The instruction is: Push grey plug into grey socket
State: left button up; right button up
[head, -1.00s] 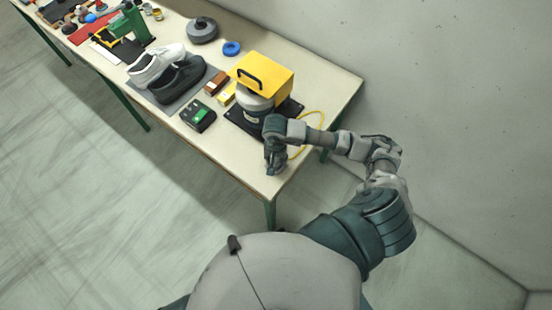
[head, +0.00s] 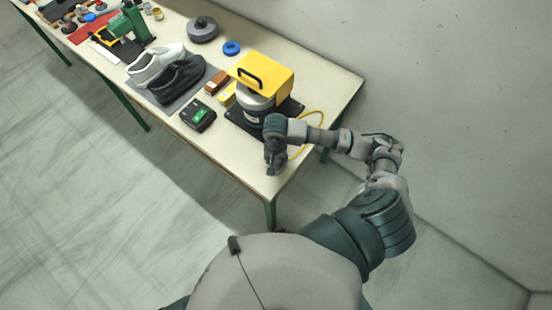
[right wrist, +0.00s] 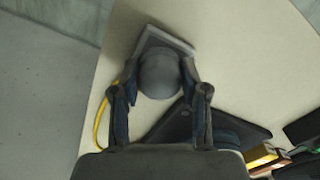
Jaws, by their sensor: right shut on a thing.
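In the right wrist view, the grey plug (right wrist: 158,76) is a rounded grey body between the two fingers of my right gripper (right wrist: 160,84), which is shut on it. The grey socket (right wrist: 153,39) shows as a flat, angular grey piece just beyond the plug. The plug overlaps it in the picture, so I cannot tell how deep the plug sits. In the head view, my right gripper (head: 272,169) points down at the near right corner of the table and hides the plug and socket. My left gripper is not in view.
A yellow-topped machine (head: 262,78) on a black base stands behind my right gripper, with a yellow cable (head: 318,125) beside it. A dark box with a green light (head: 198,115), dark shoe (head: 177,79) and white shoe (head: 155,62) lie to the left. The table's edges are close to the gripper.

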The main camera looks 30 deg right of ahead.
jog(key=shift+f+b, duration=0.35)
jog(key=shift+b, duration=0.05)
dwell(0.5)
jog(key=o, duration=1.4)
notch_tip(320, 180, up, 12)
jog(key=shift+f, duration=0.1)
